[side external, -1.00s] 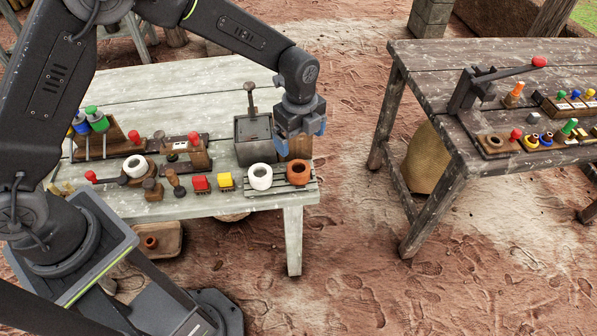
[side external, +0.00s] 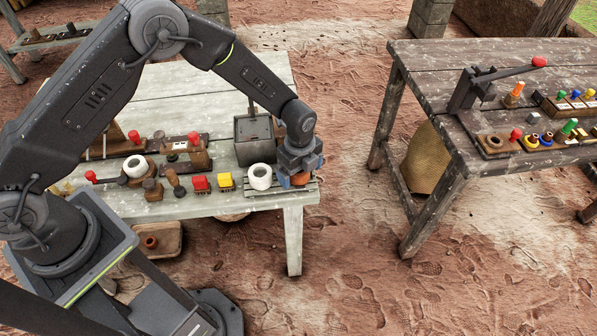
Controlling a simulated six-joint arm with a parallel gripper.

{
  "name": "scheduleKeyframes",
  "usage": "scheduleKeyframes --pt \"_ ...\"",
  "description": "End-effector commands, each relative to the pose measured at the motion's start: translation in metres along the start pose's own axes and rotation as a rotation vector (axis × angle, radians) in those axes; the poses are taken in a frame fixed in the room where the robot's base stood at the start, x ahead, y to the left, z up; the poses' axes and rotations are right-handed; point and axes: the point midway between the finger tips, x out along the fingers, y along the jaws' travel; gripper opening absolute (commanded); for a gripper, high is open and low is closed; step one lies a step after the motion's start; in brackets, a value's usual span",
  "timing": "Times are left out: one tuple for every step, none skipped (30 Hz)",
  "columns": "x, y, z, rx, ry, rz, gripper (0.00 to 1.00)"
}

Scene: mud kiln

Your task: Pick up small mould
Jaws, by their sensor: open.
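My gripper (side external: 300,170) is open, pointing down with its blue fingers low over the terracotta ring-shaped piece (side external: 299,180) at the right end of a slatted rack. The fingers hide most of that piece, and I cannot tell whether they touch it. A white, round, hollow piece (side external: 260,177), which looks like a mould, stands upright on the same rack just left of the gripper. Another white hollow piece (side external: 135,167) sits further left among wooden fittings. I cannot tell for certain which of these is the small mould.
A grey box with an upright rod (side external: 253,140) stands behind the rack. A yellow block (side external: 225,181), a red block (side external: 201,184) and a dark-handled stamp (side external: 175,183) are to the left. A second table (side external: 430,75) with tools stands right, across a gap.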

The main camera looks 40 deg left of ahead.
Motion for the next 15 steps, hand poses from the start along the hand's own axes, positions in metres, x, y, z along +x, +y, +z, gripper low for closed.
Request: scheduleKeyframes --pt "-0.0002 -0.0003 0.0 0.0 0.0 -0.001 0.93" --pt "-0.0003 -0.0003 0.0 0.0 0.0 -0.001 0.93" --pt "-0.0004 -0.0003 0.0 0.0 0.0 -0.001 0.93" --pt "-0.0005 -0.0003 0.0 0.0 0.0 -0.001 0.93" --pt "-0.0005 -0.0003 0.0 0.0 0.0 -0.001 0.9" --pt "-0.0005 -0.0003 0.0 0.0 0.0 -0.001 0.86" --pt "-0.0006 -0.0003 0.0 0.0 0.0 -0.001 0.83" --pt "-0.0006 -0.0003 0.0 0.0 0.0 -0.001 0.8" --pt "-0.0007 -0.0002 0.0 0.0 0.0 -0.001 0.76" --pt "-0.0007 -0.0002 0.0 0.0 0.0 -0.001 0.73" --pt "-0.0007 -0.0002 0.0 0.0 0.0 -0.001 0.71" --pt "-0.0007 -0.0002 0.0 0.0 0.0 -0.001 0.67" --pt "-0.0007 -0.0002 0.0 0.0 0.0 -0.001 0.64" --pt "-0.0007 -0.0002 0.0 0.0 0.0 -0.001 0.61" --pt "-0.0008 -0.0002 0.0 0.0 0.0 -0.001 0.57"
